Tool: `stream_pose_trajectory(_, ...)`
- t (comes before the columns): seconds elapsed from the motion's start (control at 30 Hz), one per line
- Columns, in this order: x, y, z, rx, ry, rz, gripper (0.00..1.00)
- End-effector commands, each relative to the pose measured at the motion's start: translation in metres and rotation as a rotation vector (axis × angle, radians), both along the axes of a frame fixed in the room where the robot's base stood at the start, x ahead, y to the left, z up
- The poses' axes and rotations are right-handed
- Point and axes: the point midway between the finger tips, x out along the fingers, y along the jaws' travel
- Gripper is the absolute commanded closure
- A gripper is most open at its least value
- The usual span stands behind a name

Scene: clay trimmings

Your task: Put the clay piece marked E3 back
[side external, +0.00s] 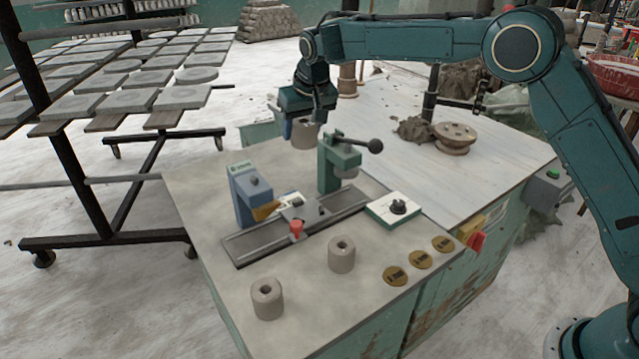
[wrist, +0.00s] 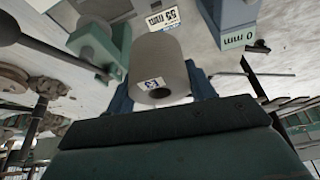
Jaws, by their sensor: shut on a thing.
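The clay piece marked E3 (wrist: 158,66) is a grey cylinder with a hole in its end and a small white label. In the wrist view it sits between the two blue fingers of my gripper (wrist: 162,92). In the side view my gripper (side external: 302,125) holds this clay piece (side external: 304,138) in the air, behind the blue-grey stand and left of the green press. Two similar clay cylinders stand upright on the near part of the bench: one at the front left (side external: 267,300), one further right (side external: 341,256). No marking on these two is readable.
The green press (side external: 337,165) has a black lever. A white block (side external: 393,210) and three brass discs (side external: 420,260) lie right. A turntable (side external: 455,135) stands behind.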

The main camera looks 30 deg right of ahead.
Motion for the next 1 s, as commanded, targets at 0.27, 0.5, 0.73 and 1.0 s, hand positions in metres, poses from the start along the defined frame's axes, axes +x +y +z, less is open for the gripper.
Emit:
stream_pose_trajectory(0.27, 0.0, 0.0, 0.0, 0.001, -0.002, 0.0, 0.8)
stream_pose_trajectory(0.5, -0.001, 0.001, 0.0, 0.0, -0.002, 0.017, 0.8)
stream_pose_trajectory(0.73, -0.011, 0.009, -0.003, 0.0, -0.001, 0.141, 0.8)
stream_pose_trajectory(1.0, -0.045, 0.035, -0.013, 0.001, -0.001, 0.514, 0.8)
